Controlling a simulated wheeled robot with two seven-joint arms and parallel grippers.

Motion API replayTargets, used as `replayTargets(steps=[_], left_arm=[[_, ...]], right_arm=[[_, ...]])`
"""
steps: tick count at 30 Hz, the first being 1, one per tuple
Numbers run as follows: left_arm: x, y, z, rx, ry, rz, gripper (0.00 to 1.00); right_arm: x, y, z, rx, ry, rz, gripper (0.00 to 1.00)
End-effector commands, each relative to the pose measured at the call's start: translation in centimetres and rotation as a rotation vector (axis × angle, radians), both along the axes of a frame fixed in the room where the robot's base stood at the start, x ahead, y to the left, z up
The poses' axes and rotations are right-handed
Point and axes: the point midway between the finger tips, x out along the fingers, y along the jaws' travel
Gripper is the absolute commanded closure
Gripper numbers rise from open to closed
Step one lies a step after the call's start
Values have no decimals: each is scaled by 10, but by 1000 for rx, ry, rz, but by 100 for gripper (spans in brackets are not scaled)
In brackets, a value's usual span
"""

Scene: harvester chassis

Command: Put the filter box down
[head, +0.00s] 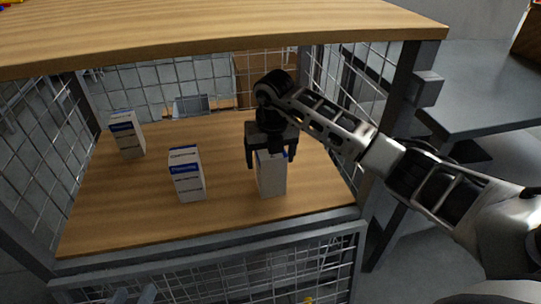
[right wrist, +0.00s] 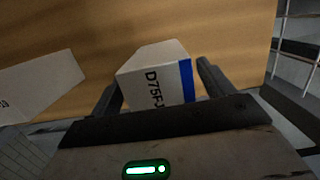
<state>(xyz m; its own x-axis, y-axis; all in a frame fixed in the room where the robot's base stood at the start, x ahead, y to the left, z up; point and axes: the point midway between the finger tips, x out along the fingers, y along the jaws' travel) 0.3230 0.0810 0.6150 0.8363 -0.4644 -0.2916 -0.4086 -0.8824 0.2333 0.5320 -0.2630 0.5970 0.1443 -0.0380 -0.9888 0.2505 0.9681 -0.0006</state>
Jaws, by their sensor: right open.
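The filter box (head: 271,175) is white with a blue band and stands upright on the wooden shelf (head: 230,212), at the right of three similar boxes. My right gripper (head: 271,160) is over its top, pointing down, with a finger on either side. In the right wrist view the box (right wrist: 158,75) shows between the two open fingers, with visible gaps beside it. Its lower part rests on the wood. Two grey tips at the bottom edge of the head view may belong to my left gripper (head: 133,295); its jaws cannot be made out.
Two more white-and-blue boxes stand on the shelf, one in the middle (head: 187,175) and one at the back left (head: 127,135). Wire mesh walls and posts enclose the shelf. A wooden top (head: 200,35) overhangs it. Bare wood lies in front of the boxes.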

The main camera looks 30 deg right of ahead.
Motion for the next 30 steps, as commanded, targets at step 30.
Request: replayTargets(steps=[30], left_arm=[[4,8,-14,66,92,16,64]], right_arm=[[-11,3,77,0,0,0,19]])
